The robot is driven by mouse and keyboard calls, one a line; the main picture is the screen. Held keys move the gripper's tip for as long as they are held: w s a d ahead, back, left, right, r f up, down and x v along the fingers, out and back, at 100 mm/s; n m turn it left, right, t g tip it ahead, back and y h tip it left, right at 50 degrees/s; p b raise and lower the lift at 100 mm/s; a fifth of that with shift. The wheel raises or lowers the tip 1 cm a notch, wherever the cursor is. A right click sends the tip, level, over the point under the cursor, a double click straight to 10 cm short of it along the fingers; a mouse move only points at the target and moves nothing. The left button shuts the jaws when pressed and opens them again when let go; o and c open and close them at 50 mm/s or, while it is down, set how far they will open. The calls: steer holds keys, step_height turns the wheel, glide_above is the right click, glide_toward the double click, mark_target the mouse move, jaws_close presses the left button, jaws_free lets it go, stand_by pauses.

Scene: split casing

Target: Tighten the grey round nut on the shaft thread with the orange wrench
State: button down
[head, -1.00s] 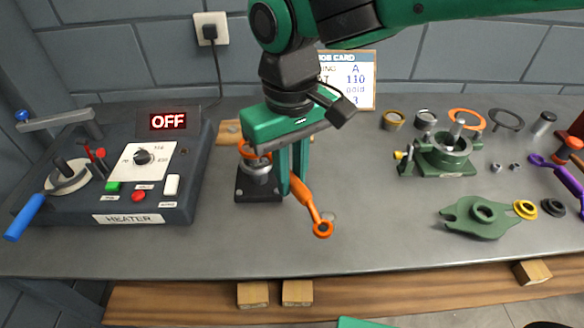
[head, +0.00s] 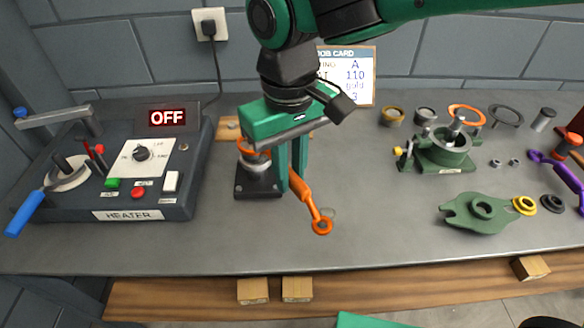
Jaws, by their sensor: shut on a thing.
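The orange wrench (head: 308,203) is held by its shank in my gripper (head: 298,178), which is shut on it. Its ring end lies toward the front right, low over the bench. Its hooked head reaches around the upper part of the grey round nut (head: 256,161). The nut sits on top of a part in a dark square fixture (head: 258,186) on the bench. The shaft thread is hidden by the gripper and the wrench head. I cannot tell whether the hook is seated in the nut.
A heater (head: 120,175) reading OFF stands at the left. A green casing half (head: 444,150), a green cover (head: 478,212), several rings and a purple wrench (head: 562,172) lie at the right. A job card (head: 347,75) stands behind. The front middle of the bench is clear.

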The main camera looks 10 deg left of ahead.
steer(key=shift+f, duration=1.1)
steer(key=shift+s+a+m, duration=0.65)
steer(key=shift+a+m, duration=0.25)
steer(key=shift+s+a+m, duration=0.6)
steer(key=shift+a+m, duration=0.25)
steer(key=shift+m, duration=0.05)
stand_by(0.4)
steer(key=shift+w, duration=0.1)
steer(key=shift+w+d, duration=0.1)
steer(key=shift+d, duration=0.1)
steer(key=shift+w+d, duration=0.1)
steer(key=shift+d, duration=0.1)
stand_by(0.9)
stand_by(0.5)
steer(key=shift+r, duration=0.1)
stand_by(0.6)
steer(key=shift+r, duration=0.8)
